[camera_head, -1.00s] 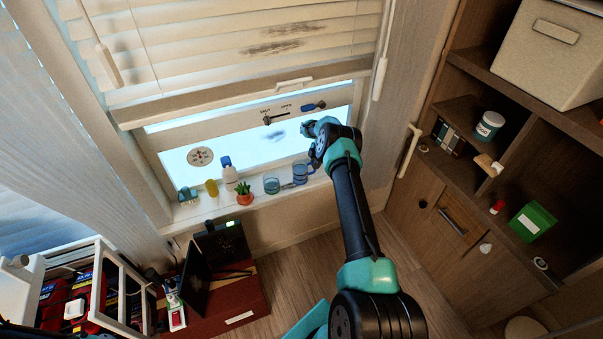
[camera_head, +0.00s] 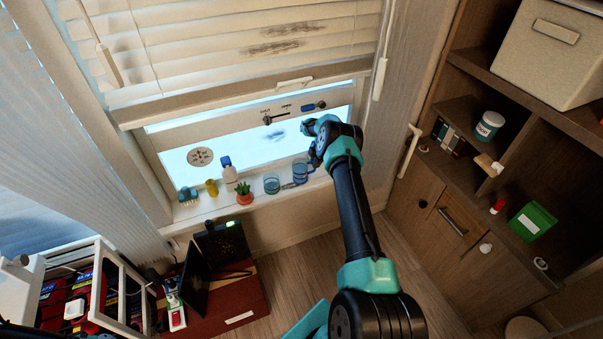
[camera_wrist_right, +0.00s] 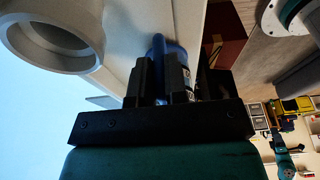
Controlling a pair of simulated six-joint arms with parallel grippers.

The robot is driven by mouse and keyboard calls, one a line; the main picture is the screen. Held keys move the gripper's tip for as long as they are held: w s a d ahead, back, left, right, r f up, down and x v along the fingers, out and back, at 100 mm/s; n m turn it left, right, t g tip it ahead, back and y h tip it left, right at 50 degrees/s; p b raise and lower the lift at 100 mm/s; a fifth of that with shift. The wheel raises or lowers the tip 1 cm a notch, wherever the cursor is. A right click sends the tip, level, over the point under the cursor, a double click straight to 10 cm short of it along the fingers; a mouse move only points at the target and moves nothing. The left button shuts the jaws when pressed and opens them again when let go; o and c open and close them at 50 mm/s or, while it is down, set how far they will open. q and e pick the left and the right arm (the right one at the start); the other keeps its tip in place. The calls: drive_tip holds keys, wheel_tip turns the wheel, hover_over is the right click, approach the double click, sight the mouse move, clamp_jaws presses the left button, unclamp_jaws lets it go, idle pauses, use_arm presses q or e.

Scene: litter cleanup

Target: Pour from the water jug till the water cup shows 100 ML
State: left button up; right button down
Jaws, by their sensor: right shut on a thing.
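The water jug (camera_head: 300,173), a blue see-through vessel, stands on or just above the white window sill, close to the right arm's wrist. My right gripper (camera_wrist_right: 172,78) is shut on its blue part (camera_wrist_right: 158,47) in the right wrist view; the fingers hide much of it. The jug looks about upright in the head view. The water cup (camera_head: 271,184), a small teal see-through vessel, stands on the sill just left of the jug. Its water level and markings are too small to read. My left gripper is not in view.
Left of the cup on the sill are a potted plant (camera_head: 244,195), a white bottle with a blue cap (camera_head: 229,176) and a yellow bottle (camera_head: 211,187). The window blind (camera_head: 230,50) hangs above. A wooden shelf unit (camera_head: 470,215) stands at the right.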

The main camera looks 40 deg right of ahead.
drive_tip(key=shift+r, duration=0.35)
drive_tip(key=shift+a+v, duration=0.25)
drive_tip(key=shift+v, duration=0.9)
drive_tip(key=shift+a+v, duration=0.25)
drive_tip(key=shift+v, duration=0.9)
drive_tip(key=shift+w+r, duration=0.1)
drive_tip(key=shift+w, duration=0.1)
drive_tip(key=c, duration=1.7)
unclamp_jaws()
drive_tip(key=shift+c, duration=0.2)
clamp_jaws()
